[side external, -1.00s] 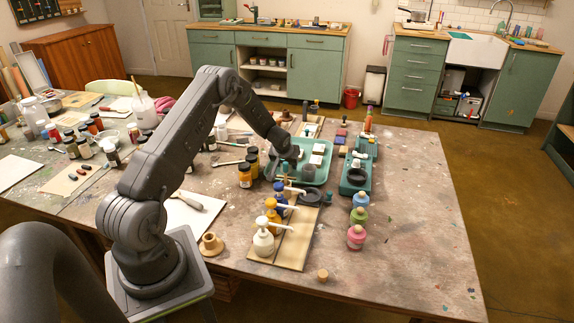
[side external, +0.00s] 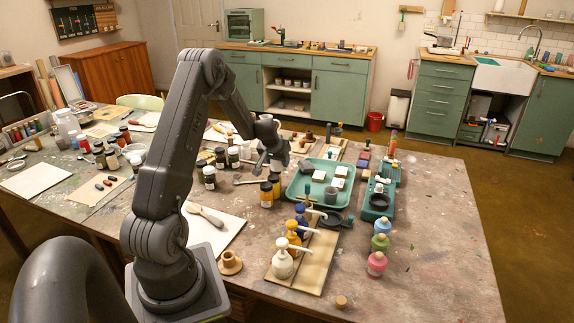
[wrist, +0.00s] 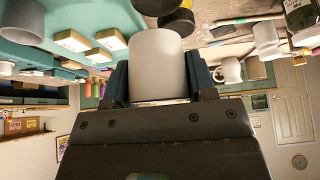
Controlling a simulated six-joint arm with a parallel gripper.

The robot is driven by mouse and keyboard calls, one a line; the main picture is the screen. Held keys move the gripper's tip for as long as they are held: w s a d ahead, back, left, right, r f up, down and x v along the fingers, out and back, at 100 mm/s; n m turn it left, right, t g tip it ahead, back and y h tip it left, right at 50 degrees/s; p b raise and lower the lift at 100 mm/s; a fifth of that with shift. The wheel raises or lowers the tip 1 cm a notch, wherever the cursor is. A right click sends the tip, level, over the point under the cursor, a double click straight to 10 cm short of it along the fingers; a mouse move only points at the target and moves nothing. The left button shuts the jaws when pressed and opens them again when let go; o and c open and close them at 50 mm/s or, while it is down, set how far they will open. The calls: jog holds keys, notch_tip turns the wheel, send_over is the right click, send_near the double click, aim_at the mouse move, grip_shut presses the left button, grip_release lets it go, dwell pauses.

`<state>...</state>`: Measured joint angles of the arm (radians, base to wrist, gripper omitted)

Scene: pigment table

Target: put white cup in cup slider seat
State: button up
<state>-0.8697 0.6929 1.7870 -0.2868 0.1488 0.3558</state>
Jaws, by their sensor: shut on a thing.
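The white cup (wrist: 158,62) fills the middle of the wrist view, pinched between the two dark jaws of my gripper (wrist: 158,85). In the side view my gripper (side external: 273,160) is raised above the table, by the back left corner of the teal tray (side external: 293,193). The cup is too small and covered there to make out well. A long teal stand (side external: 366,215) with a dark round ring (side external: 379,201) lies right of the tray. I cannot tell for sure whether it is the cup slider seat.
The tray holds a grey cup (side external: 330,196) and pale blocks (side external: 341,171). Pump bottles (side external: 283,262) stand on a board in front. Coloured bottles (side external: 380,243) stand right of them. The table's right side is clear.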

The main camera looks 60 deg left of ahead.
jog(key=shift+s+a+r, duration=0.1)
jog(key=shift+s+r, duration=0.1)
jog(key=shift+r, duration=0.1)
notch_tip(320, 180, up, 5)
jog(key=shift+r, duration=0.1)
jog(key=w+d+m+t+h, duration=0.1)
jog(key=w+d+m+h, duration=0.35)
jog(key=d, duration=0.75)
jog(key=w+d+m+t+h, duration=0.1)
jog(key=w+d+m, duration=0.5)
jog(key=d, duration=0.5)
jog(key=shift+m, duration=0.65)
jog(key=shift+s+a+f, duration=0.1)
jog(key=shift+s+f, duration=0.05)
jog(key=shift+f, duration=1.95)
jog(key=shift+s+d+f, duration=0.1)
jog(key=shift+s+f, duration=0.05)
jog(key=shift+f, duration=2)
jog(key=shift+s+a+f, duration=0.1)
jog(key=shift+s+f, duration=0.05)
jog(key=shift+f, duration=1.95)
jog(key=shift+f, duration=0.15)
jog(key=shift+f, duration=0.35)
jog(key=shift+f, duration=0.25)
